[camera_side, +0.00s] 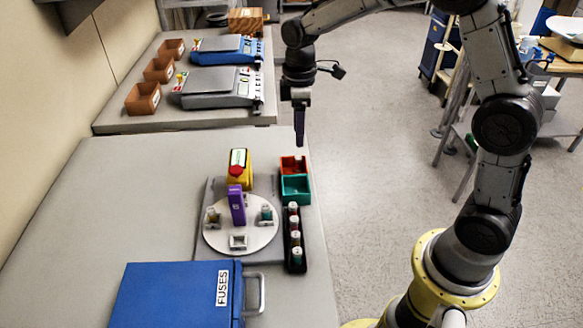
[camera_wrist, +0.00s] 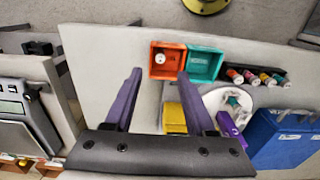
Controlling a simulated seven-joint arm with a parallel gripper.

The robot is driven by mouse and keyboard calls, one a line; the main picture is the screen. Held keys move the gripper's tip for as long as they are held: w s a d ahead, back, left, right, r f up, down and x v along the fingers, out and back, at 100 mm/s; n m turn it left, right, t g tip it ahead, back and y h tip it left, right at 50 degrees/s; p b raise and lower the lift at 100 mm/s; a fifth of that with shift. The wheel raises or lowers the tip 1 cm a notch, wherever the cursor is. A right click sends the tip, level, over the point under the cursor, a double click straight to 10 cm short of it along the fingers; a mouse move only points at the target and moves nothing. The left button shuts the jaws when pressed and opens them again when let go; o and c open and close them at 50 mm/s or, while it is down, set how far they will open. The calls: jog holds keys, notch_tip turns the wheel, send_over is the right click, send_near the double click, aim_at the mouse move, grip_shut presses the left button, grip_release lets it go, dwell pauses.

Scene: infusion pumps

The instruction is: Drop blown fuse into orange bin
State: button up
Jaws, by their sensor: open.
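The orange bin (camera_side: 288,168) stands near the right edge of the front table, beside a teal bin (camera_side: 296,188). In the wrist view the orange bin (camera_wrist: 158,72) lies ahead of my fingertips. A small white-ended piece (camera_wrist: 161,57), which looks like a fuse, is inside it. My gripper (camera_side: 300,143) hangs above and just behind the bins, pointing down. In the wrist view its purple fingers (camera_wrist: 160,73) are spread wide with nothing between them.
A black rack (camera_side: 296,262) holds several fuses. Left of it are a white round plate (camera_side: 212,238) with small holders and a purple upright piece (camera_side: 237,205), and a yellow box with a red button (camera_side: 238,168). A blue FUSES box (camera_side: 170,295) stands in front. The table's left side is clear.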

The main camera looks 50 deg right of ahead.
notch_tip(320, 180, up, 9)
dwell(0.3)
jog(key=s+r+m+t, duration=0.1)
jog(key=s+r+t, duration=0.2)
jog(key=s+r, duration=0.75)
jog(key=s+f+m+t, duration=0.1)
jog(key=s+f+m, duration=0.3)
jog(key=s, duration=0.3)
jog(key=s+a+f+m+t, duration=0.1)
jog(key=s+f+m, duration=0.3)
jog(key=s+f, duration=0.2)
jog(key=shift+s+t, duration=0.3)
jog(key=shift+s, duration=0.65)
jog(key=shift+a+f, duration=0.1)
